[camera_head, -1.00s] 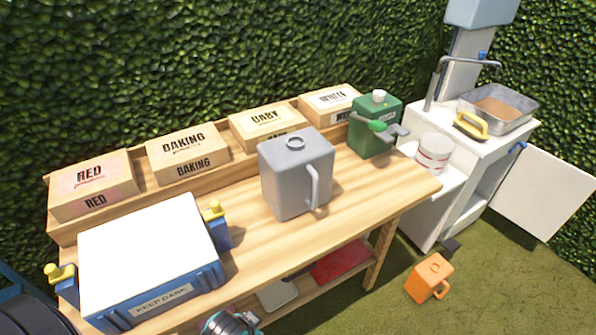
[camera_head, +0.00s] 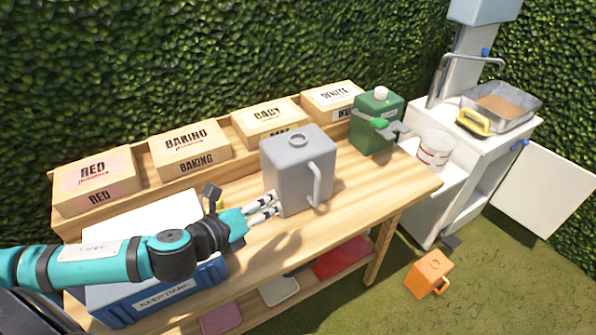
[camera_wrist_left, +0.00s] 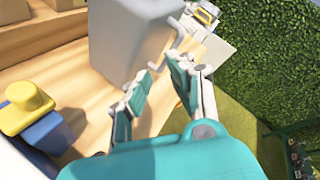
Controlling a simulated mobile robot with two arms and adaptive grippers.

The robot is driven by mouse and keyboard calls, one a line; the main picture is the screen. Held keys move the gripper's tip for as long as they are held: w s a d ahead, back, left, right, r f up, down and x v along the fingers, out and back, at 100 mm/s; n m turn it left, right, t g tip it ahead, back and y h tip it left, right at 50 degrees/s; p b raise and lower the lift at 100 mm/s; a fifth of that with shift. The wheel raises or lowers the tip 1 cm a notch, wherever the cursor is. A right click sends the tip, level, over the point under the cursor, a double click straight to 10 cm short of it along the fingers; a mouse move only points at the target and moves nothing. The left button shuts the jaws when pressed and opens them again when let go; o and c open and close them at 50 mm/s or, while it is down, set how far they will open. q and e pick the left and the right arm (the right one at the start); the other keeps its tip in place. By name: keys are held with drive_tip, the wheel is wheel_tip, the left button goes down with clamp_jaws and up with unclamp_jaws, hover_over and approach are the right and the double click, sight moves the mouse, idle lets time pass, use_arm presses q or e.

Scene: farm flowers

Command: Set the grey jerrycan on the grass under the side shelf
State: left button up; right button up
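The grey jerrycan (camera_head: 296,172) stands upright on the wooden bench, its handle facing the front right. It also shows at the top of the left wrist view (camera_wrist_left: 130,35). My left gripper (camera_head: 268,206) reaches over the blue box to the jerrycan's lower left side. In the left wrist view my left gripper (camera_wrist_left: 160,85) has its fingers apart with nothing between them, the jerrycan just ahead; whether they touch it is unclear. A white side shelf (camera_head: 452,181) juts from the sink unit, with grass (camera_head: 480,290) below and in front. My right gripper is out of view.
A green jerrycan (camera_head: 376,125) stands at the bench's right end. A white tub (camera_head: 435,150) is on the side shelf. An orange jerrycan (camera_head: 429,273) sits on the grass. The blue KEEP DARK box (camera_head: 170,290) lies under my arm; labelled boxes (camera_head: 190,148) line the back.

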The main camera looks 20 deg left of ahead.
use_arm(q)
drive_tip(key=r+m+h, duration=0.1)
drive_tip(key=m, duration=0.4)
drive_tip(key=m+g+h+p, duration=0.2)
drive_tip(key=m+p, duration=0.3)
drive_tip(key=m, duration=0.1)
approach(315, 185)
drive_tip(key=x, duration=0.5)
drive_tip(key=p+x, duration=0.1)
drive_tip(key=x, duration=0.3)
drive_tip(key=shift+r, duration=0.1)
drive_tip(key=shift+w+d+f, duration=0.2)
drive_tip(key=shift+w+f, duration=0.1)
drive_tip(key=shift+w, duration=0.05)
drive_tip(key=shift+a+y, duration=0.1)
drive_tip(key=shift+y, duration=0.2)
clamp_jaws()
